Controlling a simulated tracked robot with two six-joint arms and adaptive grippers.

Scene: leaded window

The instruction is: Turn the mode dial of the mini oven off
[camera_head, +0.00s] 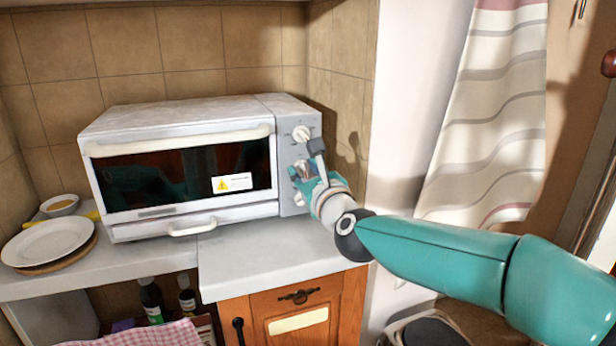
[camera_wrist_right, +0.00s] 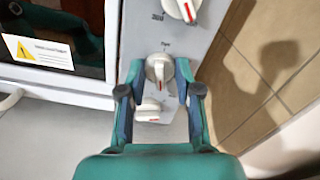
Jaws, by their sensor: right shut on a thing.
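The mini oven (camera_head: 185,127) is a white box with a dark glass door, standing on the counter with its door shut. Its right-hand panel carries white dials with red marks. The top dial (camera_head: 301,133) is clear of my gripper and also shows in the right wrist view (camera_wrist_right: 183,8). My right gripper (camera_wrist_right: 160,70) is at the panel, its fingertips on either side of the middle dial (camera_wrist_right: 158,70) and closed on it. A lower dial (camera_wrist_right: 147,111) sits between the finger bases, not gripped. The labels are too small to tell which is the mode dial. My left gripper is not in view.
A white plate (camera_head: 47,242) and a small bowl (camera_head: 60,204) stand left of the oven. The counter (camera_head: 270,262) in front is clear. A tiled wall (camera_wrist_right: 262,50) is close on the panel's right. A striped curtain (camera_head: 490,110) hangs at the right.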

